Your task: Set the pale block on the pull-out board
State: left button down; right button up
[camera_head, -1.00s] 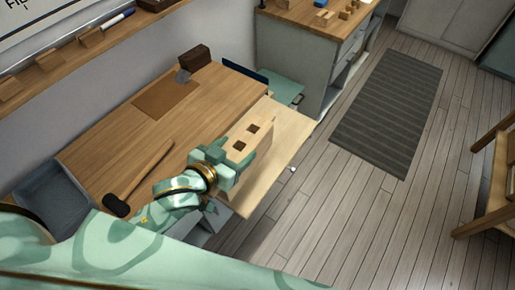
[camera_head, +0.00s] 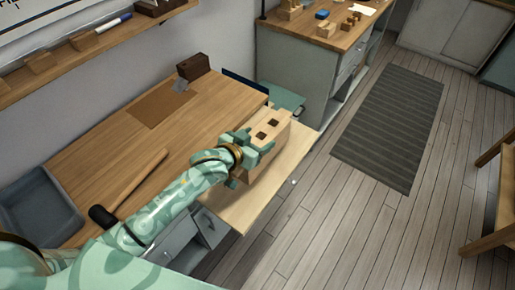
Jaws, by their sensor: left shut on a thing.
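The pale block (camera_head: 272,133) has two dark square holes in its top face. It is upright over the pull-out board (camera_head: 232,207), a light wooden leaf that sticks out from the front of the workbench (camera_head: 205,120). I cannot tell whether its underside touches the board. My left gripper (camera_head: 262,150) is shut on the block, with its green fingers on the near end and sides. The arm reaches in from the lower left across the bench. Part of the block's lower side and the board beneath are hidden. My right gripper is not in view.
A mallet (camera_head: 139,183) lies on the bench near the arm. A brown mat (camera_head: 160,104) and a dark brown block (camera_head: 194,67) are at the back. A grey tray (camera_head: 40,205) is at the left. A second cabinet (camera_head: 300,75) stands beyond the board.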

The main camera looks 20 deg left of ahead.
pick_arm(q)
jog(key=shift+w+f, duration=0.15)
jog(key=shift+w, duration=0.1)
notch_tip(320, 180, down, 3)
jog(key=shift+w+f+b, duration=0.1)
jog(key=shift+f+b, duration=0.1)
jog(key=shift+b, duration=0.7)
jog(key=shift+r, duration=0.1)
jog(key=shift+c, duration=1.4)
grip_release()
jog(key=shift+f, duration=0.2)
jog(key=shift+r, duration=0.15)
